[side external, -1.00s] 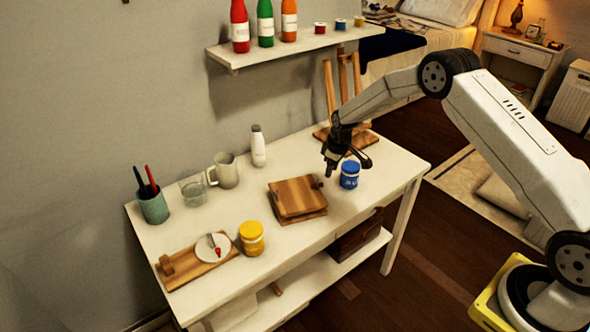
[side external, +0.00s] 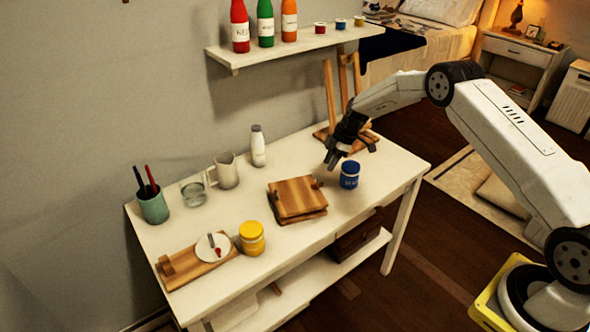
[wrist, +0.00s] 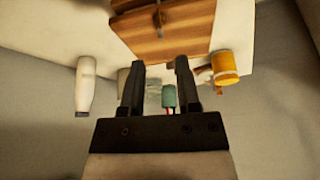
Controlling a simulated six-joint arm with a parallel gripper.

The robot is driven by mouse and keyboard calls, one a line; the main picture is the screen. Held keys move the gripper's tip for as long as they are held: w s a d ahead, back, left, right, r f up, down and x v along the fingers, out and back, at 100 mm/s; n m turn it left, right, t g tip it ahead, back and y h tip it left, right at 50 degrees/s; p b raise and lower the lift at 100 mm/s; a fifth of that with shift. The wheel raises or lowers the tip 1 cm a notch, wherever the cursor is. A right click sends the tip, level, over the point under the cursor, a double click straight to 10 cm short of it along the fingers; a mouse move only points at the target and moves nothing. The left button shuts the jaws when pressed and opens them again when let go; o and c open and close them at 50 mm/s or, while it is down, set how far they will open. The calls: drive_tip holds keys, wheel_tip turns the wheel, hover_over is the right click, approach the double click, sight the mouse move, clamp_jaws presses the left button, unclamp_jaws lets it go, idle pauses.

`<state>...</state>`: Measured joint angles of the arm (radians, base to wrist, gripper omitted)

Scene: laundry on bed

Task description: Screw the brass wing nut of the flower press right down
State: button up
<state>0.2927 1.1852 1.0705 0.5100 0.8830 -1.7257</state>
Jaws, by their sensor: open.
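The wooden flower press (side external: 297,197) lies on the white table; its top board also fills the upper part of the wrist view (wrist: 190,35). A small fitting, probably the wing nut (side external: 317,183), shows at the press's right edge. In the wrist view a small upright fitting (wrist: 158,18) stands on the wood near the top edge. Its brass colour and height are too small to judge. My gripper (side external: 332,161) is above and to the upper right of the press, tilted and apart from it. In the wrist view its two fingers (wrist: 160,75) are apart with nothing between them.
A blue jar (side external: 349,175) stands close to the right of the press, below my gripper. A white bottle (side external: 258,147), mug (side external: 226,171), yellow jar (side external: 252,240) and wooden easel (side external: 337,100) are around. A shelf (side external: 295,47) overhangs the back.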

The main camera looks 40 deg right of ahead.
sight(317, 185)
drive_tip(key=shift+f, duration=0.1)
drive_tip(key=shift+x, duration=3.8)
clamp_jaws()
